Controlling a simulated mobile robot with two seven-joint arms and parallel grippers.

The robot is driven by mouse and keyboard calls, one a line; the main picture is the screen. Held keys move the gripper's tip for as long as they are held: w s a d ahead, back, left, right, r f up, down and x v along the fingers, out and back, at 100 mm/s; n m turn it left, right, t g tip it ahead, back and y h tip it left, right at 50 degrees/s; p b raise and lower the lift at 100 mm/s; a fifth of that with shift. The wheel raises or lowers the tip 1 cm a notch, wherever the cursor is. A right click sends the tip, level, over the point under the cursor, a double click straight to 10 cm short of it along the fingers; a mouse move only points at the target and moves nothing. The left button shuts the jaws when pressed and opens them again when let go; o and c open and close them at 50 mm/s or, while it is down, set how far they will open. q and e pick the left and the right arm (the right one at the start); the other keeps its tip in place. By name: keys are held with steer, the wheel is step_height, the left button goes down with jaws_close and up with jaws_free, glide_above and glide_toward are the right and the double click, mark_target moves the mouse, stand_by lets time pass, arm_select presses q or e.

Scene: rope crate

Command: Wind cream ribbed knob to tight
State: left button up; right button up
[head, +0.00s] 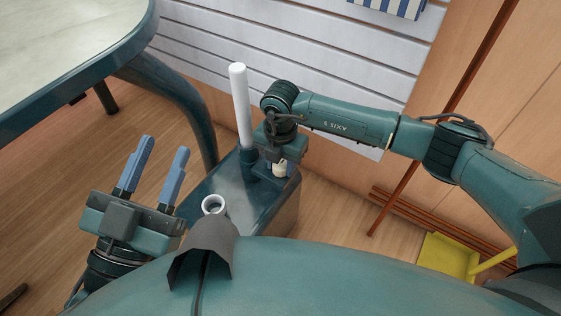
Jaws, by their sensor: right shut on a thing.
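The cream ribbed knob (279,170) shows as a small pale patch at the back right of a dark teal box-like unit (215,183). My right gripper (283,167) points down over the knob and is shut on it. Its fingers and wrist hide most of the knob, so its ribs and any mark on it cannot be made out. My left gripper (155,168) is open and empty. Its blue fingers point up the picture, to the left of the unit and apart from it.
A white upright post (240,105) in a dark collar stands beside my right gripper. A white ring-shaped fitting (213,204) is at the unit's near end. A table (65,50) is at upper left. A yellow dustpan-like thing (450,255) lies at lower right.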

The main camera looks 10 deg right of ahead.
steer(key=shift+r+m+p, duration=0.25)
steer(key=shift+m+p, duration=0.7)
steer(key=shift+m, duration=0.05)
steer(key=shift+r+m+p, duration=0.15)
steer(key=shift+m+p, duration=0.7)
steer(key=shift+m, duration=0.05)
steer(key=shift+m+p, duration=0.65)
steer(key=shift+m, duration=0.25)
steer(key=shift+f+m+p, duration=0.3)
steer(key=shift+m+p, duration=0.3)
steer(key=shift+m, duration=0.5)
steer(key=shift+f, duration=0.15)
arm_select(q)
steer(key=shift+s+a+f+g+y, duration=0.15)
steer(key=shift+s+f+g+y, duration=0.15)
steer(key=shift+f+y, duration=0.3)
steer(key=shift+s+a+f+g+y, duration=0.15)
steer(key=shift+f+g+y, duration=0.3)
steer(key=shift+y, duration=0.15)
